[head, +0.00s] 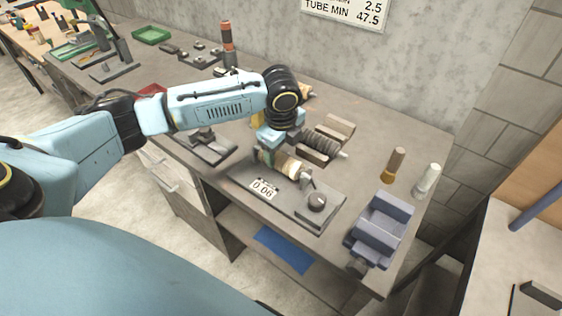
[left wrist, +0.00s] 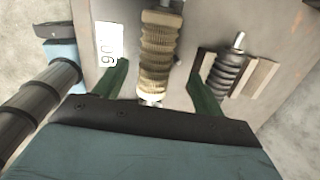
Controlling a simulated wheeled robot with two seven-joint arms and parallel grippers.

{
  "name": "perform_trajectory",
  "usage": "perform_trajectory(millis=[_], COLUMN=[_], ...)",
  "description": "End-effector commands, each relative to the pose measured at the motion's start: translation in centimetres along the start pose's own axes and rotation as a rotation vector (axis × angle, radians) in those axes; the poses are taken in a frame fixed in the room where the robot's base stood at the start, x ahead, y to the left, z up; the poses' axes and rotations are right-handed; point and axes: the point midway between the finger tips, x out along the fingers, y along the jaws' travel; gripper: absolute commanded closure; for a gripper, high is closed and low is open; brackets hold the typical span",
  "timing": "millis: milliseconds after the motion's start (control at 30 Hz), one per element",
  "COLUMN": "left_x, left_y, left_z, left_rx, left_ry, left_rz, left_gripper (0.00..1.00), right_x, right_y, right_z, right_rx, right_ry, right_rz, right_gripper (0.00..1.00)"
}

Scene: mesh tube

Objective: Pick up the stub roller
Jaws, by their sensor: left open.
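My left gripper (head: 272,152) points down over the bench fixture; its open green fingers also show in the left wrist view (left wrist: 158,70). A tan ribbed roller (left wrist: 157,45) with a pale end lies between the fingers, with a gap on both sides. In the head view the tan roller (head: 288,166) is partly hidden by the gripper. A dark ribbed roller (head: 318,145) with a thin metal shaft rests by wooden blocks behind it, and shows to the right in the left wrist view (left wrist: 226,72). I cannot tell which roller is called the stub roller.
A blue-grey vise (head: 380,230) stands at the bench's right end. The concrete wall closes the back.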

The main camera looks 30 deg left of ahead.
Motion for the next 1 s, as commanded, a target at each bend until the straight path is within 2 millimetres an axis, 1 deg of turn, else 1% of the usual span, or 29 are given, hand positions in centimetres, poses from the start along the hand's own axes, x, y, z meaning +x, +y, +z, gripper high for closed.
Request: perform_trajectory(millis=[33, 100, 300, 433, 600, 633, 1000], left_x=[0.6, 1.6, 4.4, 5.0, 5.0, 5.0, 5.0], left_y=[0.2, 0.4, 0.6, 0.6, 0.6, 0.6, 0.6], left_z=[0.0, 0.1, 0.1, 0.1, 0.1, 0.1, 0.1], left_rx=[0.0, 0.0, 0.0, 0.001, 0.001, 0.001, 0.001], left_ry=[-0.001, 0.0, 0.0, 0.0, 0.0, 0.0, 0.0], left_rz=[0.004, 0.005, 0.002, 0.002, 0.001, 0.001, 0.002], left_gripper=[0.3, 0.3, 0.3, 0.3, 0.3, 0.31, 0.79], right_x=[0.0, 0.1, 0.3, 0.3, 0.3, 0.3, 0.3], right_y=[0.2, 0.3, 0.4, 0.4, 0.3, 0.3, 0.3], right_z=[-0.7, -1.3, -1.4, -1.3, -0.8, -0.8, -0.6], right_rx=[0.0, -0.001, -0.001, -0.001, -0.001, -0.002, -0.001], right_ry=[0.011, 0.021, 0.024, 0.022, 0.016, 0.014, 0.011], right_rz=[0.002, 0.003, 0.005, 0.005, 0.004, 0.004, 0.003], right_gripper=[0.41, 0.41, 0.41, 0.41, 0.41, 0.41, 0.41])
